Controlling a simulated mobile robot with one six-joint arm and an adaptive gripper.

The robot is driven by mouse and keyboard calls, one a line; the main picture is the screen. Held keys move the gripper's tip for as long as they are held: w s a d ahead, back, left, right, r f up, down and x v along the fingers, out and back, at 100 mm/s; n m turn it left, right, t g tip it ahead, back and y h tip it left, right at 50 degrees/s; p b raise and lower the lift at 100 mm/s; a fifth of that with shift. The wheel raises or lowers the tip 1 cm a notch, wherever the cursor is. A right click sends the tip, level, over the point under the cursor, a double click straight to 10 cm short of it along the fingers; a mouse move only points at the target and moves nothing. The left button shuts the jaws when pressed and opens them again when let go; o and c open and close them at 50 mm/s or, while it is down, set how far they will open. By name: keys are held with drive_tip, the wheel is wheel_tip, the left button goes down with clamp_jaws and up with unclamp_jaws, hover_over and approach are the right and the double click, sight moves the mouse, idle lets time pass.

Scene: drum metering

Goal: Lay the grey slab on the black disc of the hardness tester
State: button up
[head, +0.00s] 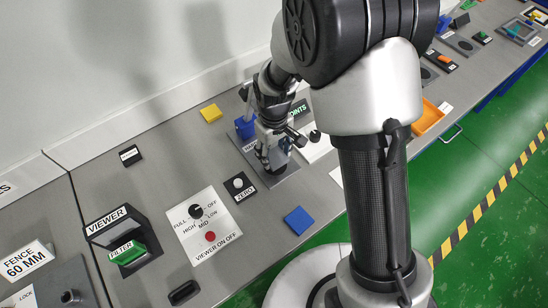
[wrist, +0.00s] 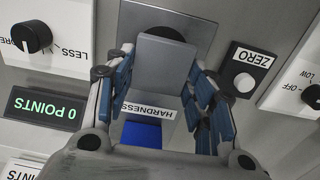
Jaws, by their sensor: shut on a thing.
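The grey slab (wrist: 165,62) is held between the blue-padded fingers of my gripper (wrist: 161,72) in the wrist view. The black disc (wrist: 170,33) of the hardness tester shows only as a dark arc past the slab's far edge; the slab hides the rest. I cannot tell whether the slab touches the disc or hangs above it. The tester's metal base plate (wrist: 205,27) lies around it, with the HARDNESS label (wrist: 148,110) and a blue part (wrist: 141,133) nearer my wrist. In the head view my gripper (head: 274,158) is over the tester's plate (head: 287,178), beside its blue head (head: 244,127).
The ZERO button (wrist: 244,82) stands right of the tester in the wrist view. A display reading 0 POINTS (wrist: 45,117) and a black LESS knob (wrist: 32,37) are on the left. In the head view, a yellow block (head: 211,113) and a blue square (head: 299,220) lie on the bench.

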drive_tip(key=shift+f+b, duration=0.3)
drive_tip(key=shift+f, duration=1.15)
drive_tip(key=shift+f, duration=0.1)
drive_tip(key=o, duration=1.1)
wheel_tip(320, 180, up, 12)
drive_tip(key=p, duration=0.3)
drive_tip(key=shift+r, duration=0.2)
wheel_tip(320, 180, up, 6)
drive_tip(key=m, duration=0.1)
hover_over(274, 155)
drive_tip(key=s+d, duration=0.2)
drive_tip(key=d, duration=0.1)
drive_tip(key=s+d+r+m+t, duration=0.3)
drive_tip(key=s+d+r, duration=0.4)
drive_tip(key=s+r, duration=0.3)
drive_tip(key=shift+s+d+r+m+t, duration=0.25)
drive_tip(key=shift+s+d+r+m, duration=0.25)
drive_tip(key=shift+s, duration=0.9)
drive_tip(key=shift+s+d+r+m+t, duration=0.3)
drive_tip(key=shift+s+d+r+m, duration=0.2)
drive_tip(key=shift+s, duration=0.85)
drive_tip(key=shift+s+d+r+m+t, duration=0.25)
drive_tip(key=shift+s+d+r+m, duration=0.2)
drive_tip(key=shift+s, duration=0.95)
